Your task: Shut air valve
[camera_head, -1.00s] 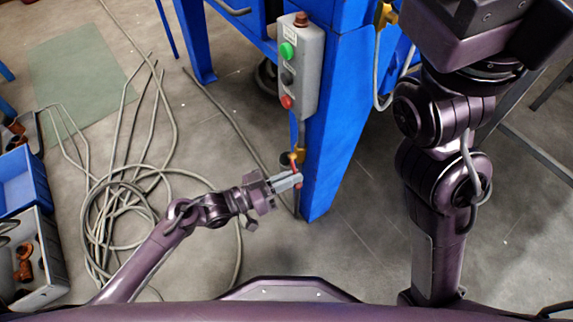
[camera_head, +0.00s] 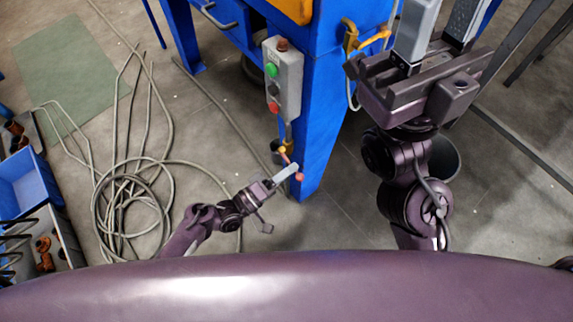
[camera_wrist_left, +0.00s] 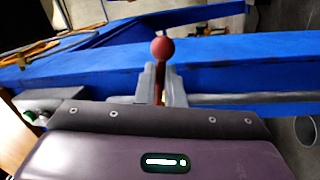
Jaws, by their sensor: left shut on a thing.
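The air valve (camera_head: 283,150) has a yellow fitting and a red lever, and sits below the control box on the blue machine leg. The lever ends in a red ball knob (camera_head: 299,177), which also shows upright in the left wrist view (camera_wrist_left: 162,48). My left gripper (camera_head: 287,172) is shut on the red lever, with a finger on each side of it and the knob standing out beyond the fingers. In the head view the fingers partly hide the lever. My right gripper (camera_head: 441,25) is at the upper right, its fingers apart and empty, far from the valve.
A grey control box (camera_head: 283,78) with green and red buttons hangs just above the valve. The blue machine leg (camera_head: 322,115) is close beside my left gripper. A coiled hose (camera_head: 130,205) lies on the floor at left, near a blue crate (camera_head: 28,182).

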